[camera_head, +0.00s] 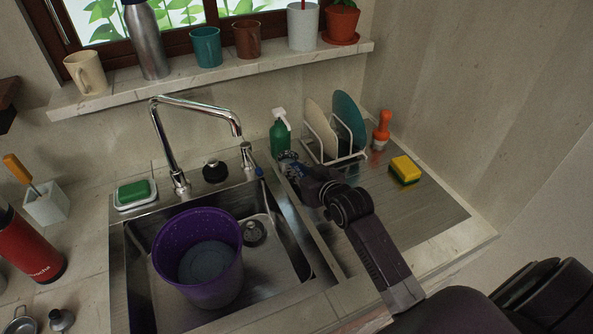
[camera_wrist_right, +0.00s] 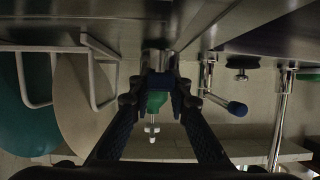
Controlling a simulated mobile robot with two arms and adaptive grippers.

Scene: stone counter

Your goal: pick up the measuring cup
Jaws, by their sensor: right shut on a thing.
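My right gripper (camera_head: 289,158) is at the back of the steel drainboard, right of the faucet handle and just in front of the green spray bottle. In the right wrist view the gripper (camera_wrist_right: 158,88) has its fingers closed on a small silvery metal piece (camera_wrist_right: 157,60), which looks like the measuring cup. The fingers hide most of it, and I cannot tell whether it is clear of the surface. The green bottle (camera_wrist_right: 156,102) shows behind the fingertips. My left gripper is in neither view.
A purple bucket (camera_head: 200,285) is in the sink. The faucet (camera_head: 165,140) rises to the left. The drainboard's front right is clear.

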